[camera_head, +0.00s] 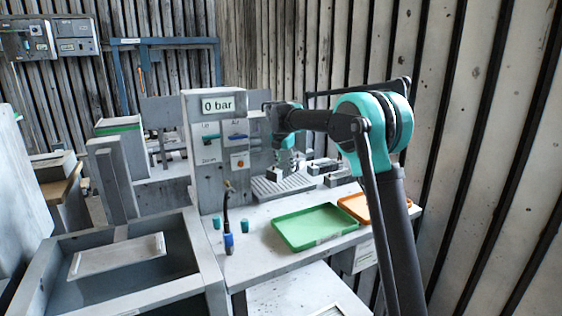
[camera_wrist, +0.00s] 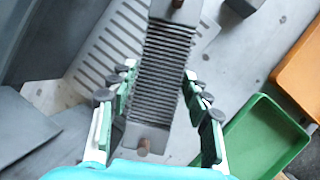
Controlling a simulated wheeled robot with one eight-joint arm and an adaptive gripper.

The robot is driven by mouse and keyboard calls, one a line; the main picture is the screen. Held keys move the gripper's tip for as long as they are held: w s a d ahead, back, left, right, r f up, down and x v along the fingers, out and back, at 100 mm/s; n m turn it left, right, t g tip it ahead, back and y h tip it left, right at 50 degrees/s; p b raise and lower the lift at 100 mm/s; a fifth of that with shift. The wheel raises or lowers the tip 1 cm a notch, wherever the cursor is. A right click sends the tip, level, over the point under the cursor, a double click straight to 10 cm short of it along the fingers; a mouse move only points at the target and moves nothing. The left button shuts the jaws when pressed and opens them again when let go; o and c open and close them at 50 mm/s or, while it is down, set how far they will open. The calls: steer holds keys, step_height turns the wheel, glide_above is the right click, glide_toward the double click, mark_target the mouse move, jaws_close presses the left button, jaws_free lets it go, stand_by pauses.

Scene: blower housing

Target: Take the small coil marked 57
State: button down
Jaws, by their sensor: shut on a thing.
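In the wrist view, a grey finned coil (camera_wrist: 164,60) with plain end plates and brown stubs at both ends lies between the fingers of my gripper (camera_wrist: 160,78). The fingers are shut on its two long sides. No number can be read on it. In the head view my gripper (camera_head: 285,160) hangs above the grey slotted rack (camera_head: 284,187) on the bench; the coil is too small there to tell clearly. The slotted rack also shows below the coil in the wrist view (camera_wrist: 100,55).
A green tray (camera_head: 312,226) and an orange tray (camera_head: 362,207) lie on the bench to the right. A grey panel box (camera_head: 212,150) reading "0 bar" stands left of my gripper. A hose with a blue end (camera_head: 229,243) and teal cups (camera_head: 245,226) stand in front.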

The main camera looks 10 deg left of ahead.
steer(key=s+d, duration=0.7)
steer(key=s, duration=0.4)
steer(key=shift+d, duration=0.25)
